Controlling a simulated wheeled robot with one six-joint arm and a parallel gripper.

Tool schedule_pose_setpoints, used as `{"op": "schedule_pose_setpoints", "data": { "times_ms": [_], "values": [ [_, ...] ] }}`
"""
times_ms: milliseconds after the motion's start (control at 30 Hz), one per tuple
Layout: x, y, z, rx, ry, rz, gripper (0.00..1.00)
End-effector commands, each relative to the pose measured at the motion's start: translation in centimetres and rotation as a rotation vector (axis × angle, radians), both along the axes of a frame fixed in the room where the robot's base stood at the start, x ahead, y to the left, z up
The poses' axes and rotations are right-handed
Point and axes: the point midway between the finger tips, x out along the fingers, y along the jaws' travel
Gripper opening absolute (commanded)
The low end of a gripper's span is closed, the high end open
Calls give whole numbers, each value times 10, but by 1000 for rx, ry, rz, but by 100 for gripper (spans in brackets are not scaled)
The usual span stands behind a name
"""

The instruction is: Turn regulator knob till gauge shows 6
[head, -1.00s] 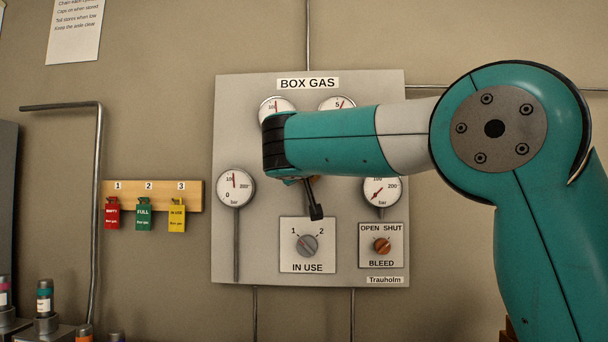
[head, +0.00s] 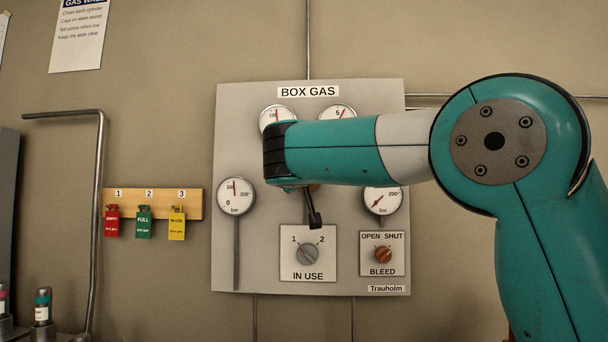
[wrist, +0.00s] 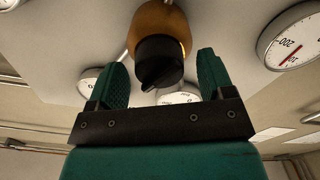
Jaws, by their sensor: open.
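The regulator shows in the wrist view as a brass body (wrist: 177,22) with a black knob (wrist: 161,62) on its near end. My gripper (wrist: 163,68) is open, with one green finger on each side of the knob; whether either touches it I cannot tell. In the head view my arm covers most of the regulator, and a dark finger (head: 314,218) hangs below my wrist. The upper right gauge (head: 338,113) has a 5 at its top; its lower part and reading are hidden behind my arm.
Coloured tags hang on a wooden rack (head: 153,204) at left.

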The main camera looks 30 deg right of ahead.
Motion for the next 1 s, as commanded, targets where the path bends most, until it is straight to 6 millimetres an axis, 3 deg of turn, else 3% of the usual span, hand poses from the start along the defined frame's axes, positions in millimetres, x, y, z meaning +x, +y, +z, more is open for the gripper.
{"op": "schedule_pose_setpoints", "data": {
  "times_ms": [167, 700, 1000],
  "values": [
    [-15, 12, -1, 1, -2, 5, 75],
    [-121, 83, -2, 1, 0, 7, 75],
    [-143, 96, 0, 1, 1, 0, 75]
  ]
}}
